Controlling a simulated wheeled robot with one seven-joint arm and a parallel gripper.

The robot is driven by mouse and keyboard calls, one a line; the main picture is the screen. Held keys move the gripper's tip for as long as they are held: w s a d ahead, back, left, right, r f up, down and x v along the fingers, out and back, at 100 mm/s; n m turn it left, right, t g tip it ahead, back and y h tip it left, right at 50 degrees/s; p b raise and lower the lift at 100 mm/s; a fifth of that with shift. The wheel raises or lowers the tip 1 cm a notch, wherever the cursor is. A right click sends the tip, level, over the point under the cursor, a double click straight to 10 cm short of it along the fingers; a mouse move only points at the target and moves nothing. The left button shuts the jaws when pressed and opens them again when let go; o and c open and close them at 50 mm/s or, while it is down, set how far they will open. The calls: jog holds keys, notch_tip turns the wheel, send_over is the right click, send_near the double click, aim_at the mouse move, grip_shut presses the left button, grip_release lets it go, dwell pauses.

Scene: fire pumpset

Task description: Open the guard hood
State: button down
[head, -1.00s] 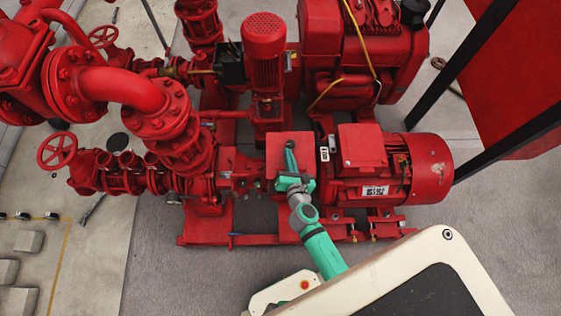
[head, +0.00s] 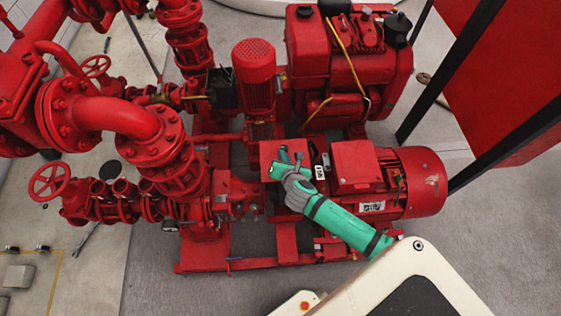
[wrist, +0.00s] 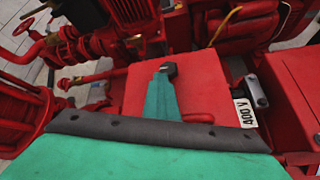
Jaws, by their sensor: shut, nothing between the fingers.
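The guard hood (head: 268,149) is a red, flat-topped cover between the pump and the electric motor, partly hidden by my arm. Its flat red top (wrist: 222,98) fills the middle of the wrist view and looks closed. A short red bar (wrist: 198,118), perhaps its handle, shows on the near part of that top, right of my finger. My green gripper (head: 291,157) is shut and empty over the hood. In the wrist view its dark fingertip (wrist: 168,70) lies over the hood's top; I cannot tell whether it touches.
The red motor (head: 412,183) stands right of the hood, with a "400 V" label (wrist: 246,112) beside the hood. The pump's flanged pipes (head: 150,135) crowd the left. A vertical red motor (head: 254,62) and an engine (head: 350,60) stand behind.

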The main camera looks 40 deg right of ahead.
aim_at(282, 147)
jog(key=shift+w+d+r+g+y, duration=0.15)
jog(key=shift+w+d+r+g, duration=0.2)
jog(key=shift+w, duration=0.3)
jog(key=shift+w+d+r+g+y, duration=0.15)
jog(key=shift+w+d+g, duration=0.25)
jog(key=shift+w, duration=0.25)
jog(key=shift+d, duration=0.1)
jog(key=v, duration=1)
jog(key=shift+s+r, duration=0.2)
jog(key=shift+s, duration=0.1)
